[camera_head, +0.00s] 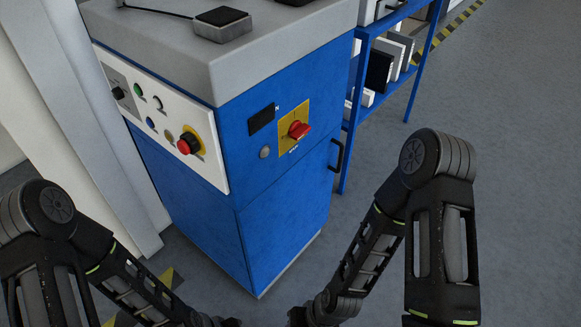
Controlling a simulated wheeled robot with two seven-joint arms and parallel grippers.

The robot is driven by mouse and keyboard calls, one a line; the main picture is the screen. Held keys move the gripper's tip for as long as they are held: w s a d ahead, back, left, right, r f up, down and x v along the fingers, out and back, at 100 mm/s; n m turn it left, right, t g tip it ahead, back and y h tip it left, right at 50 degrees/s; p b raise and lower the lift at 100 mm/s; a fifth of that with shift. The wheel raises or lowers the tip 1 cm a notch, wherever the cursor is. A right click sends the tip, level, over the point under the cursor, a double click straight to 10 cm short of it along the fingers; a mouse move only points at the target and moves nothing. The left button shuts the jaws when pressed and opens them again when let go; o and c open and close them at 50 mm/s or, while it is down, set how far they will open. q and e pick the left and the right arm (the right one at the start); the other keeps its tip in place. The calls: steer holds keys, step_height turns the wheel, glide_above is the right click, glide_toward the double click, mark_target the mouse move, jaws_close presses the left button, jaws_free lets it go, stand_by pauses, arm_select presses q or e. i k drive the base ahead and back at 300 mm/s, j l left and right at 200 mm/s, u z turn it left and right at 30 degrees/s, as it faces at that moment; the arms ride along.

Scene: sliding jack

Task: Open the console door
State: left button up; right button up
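The blue console (190,215) stands upright left of centre, with a grey top (270,60). Its right-hand face has a flat blue door panel (285,215) that looks closed, with no visible gap. A black vertical handle (337,155) sits at the right edge of that face. My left arm comes in from the lower left and my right arm from the lower right. Both reach down to the bottom edge, in front of the console and below the handle. Both grippers are outside the picture, so their fingers are hidden. Neither arm touches the handle.
A red rotary switch on a yellow plate (288,141) and a red button (188,143) stick out from the console. A blue shelf rack (348,140) with boxes stands behind it at the right. A pale column (85,110) is at the left. Grey floor (520,130) is clear at the right.

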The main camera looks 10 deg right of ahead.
mark_target(277, 224)
steer(key=i+l+z, duration=0.15)
steer(key=l+z, duration=0.15)
steer(key=l, duration=0.15)
steer(key=i+l+z, duration=0.25)
steer(key=l, duration=0.2)
steer(key=i+l+z, duration=0.1)
steer(key=l+z, duration=0.2)
steer(key=l, duration=0.15)
steer(key=i+l+z, duration=0.25)
steer(key=l, duration=0.1)
